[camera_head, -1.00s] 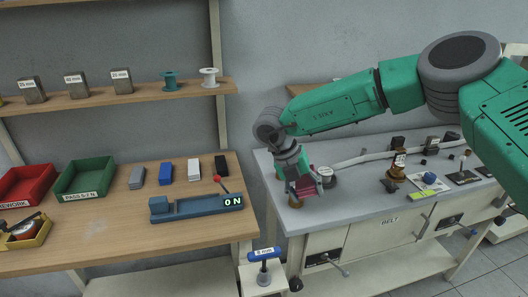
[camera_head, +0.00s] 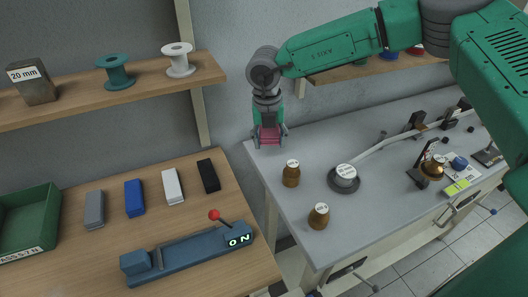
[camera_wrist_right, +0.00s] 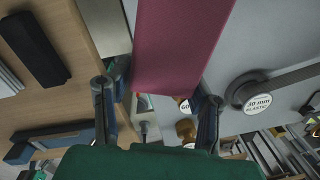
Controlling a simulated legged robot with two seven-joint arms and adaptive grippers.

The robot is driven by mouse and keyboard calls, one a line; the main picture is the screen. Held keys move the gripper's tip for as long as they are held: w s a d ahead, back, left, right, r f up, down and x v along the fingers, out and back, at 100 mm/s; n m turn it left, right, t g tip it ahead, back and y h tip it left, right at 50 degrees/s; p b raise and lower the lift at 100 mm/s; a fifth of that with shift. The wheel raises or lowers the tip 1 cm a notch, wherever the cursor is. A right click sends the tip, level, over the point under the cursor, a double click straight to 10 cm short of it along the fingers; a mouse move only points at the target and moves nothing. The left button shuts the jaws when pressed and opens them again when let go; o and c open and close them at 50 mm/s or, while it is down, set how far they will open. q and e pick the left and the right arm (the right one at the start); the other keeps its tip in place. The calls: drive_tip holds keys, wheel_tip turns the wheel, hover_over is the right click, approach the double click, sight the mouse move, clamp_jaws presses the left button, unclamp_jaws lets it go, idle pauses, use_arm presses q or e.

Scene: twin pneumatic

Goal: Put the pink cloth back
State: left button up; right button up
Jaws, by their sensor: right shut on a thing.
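My right gripper (camera_head: 268,138) hangs over the far left corner of the grey table. In the right wrist view the cloth (camera_wrist_right: 180,45) is a broad flat pink strip reaching up from between the two fingers of the gripper (camera_wrist_right: 158,98). I cannot tell whether the cloth touches the table. My left gripper is not in view.
Two brown weights (camera_head: 291,176) (camera_head: 319,218) and a round "30 mm elastic" part (camera_head: 343,180) stand on the grey table (camera_head: 365,225). A wooden bench to the left holds a blue fixture (camera_head: 190,251) reading ON, several small blocks and a green bin (camera_head: 28,222).

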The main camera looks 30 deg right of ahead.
hover_over(275, 166)
drive_tip(key=f, duration=0.5)
drive_tip(key=shift+w+d, duration=0.1)
drive_tip(key=shift+d, duration=0.3)
drive_tip(key=f, duration=0.1)
drive_tip(key=a+f, duration=0.1)
drive_tip(key=shift+a+f, duration=0.15)
drive_tip(key=shift+f, duration=0.2)
drive_tip(key=shift+a+r, duration=0.1)
drive_tip(key=shift+a, duration=0.4)
drive_tip(key=shift+d+f, duration=0.55)
drive_tip(key=shift+d, duration=0.15)
drive_tip(key=shift+d+f, duration=0.2)
drive_tip(key=shift+f, duration=0.05)
drive_tip(key=o, duration=0.7)
drive_tip(key=shift+s, duration=0.2)
drive_tip(key=o, duration=0.4)
drive_tip(key=shift+a, duration=0.25)
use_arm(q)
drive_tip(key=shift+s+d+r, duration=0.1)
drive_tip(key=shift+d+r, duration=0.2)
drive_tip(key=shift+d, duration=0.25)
use_arm(e)
drive_tip(key=shift+w+a, duration=0.1)
drive_tip(key=shift+a, duration=0.15)
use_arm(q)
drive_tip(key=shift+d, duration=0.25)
use_arm(e)
drive_tip(key=shift+d, duration=0.25)
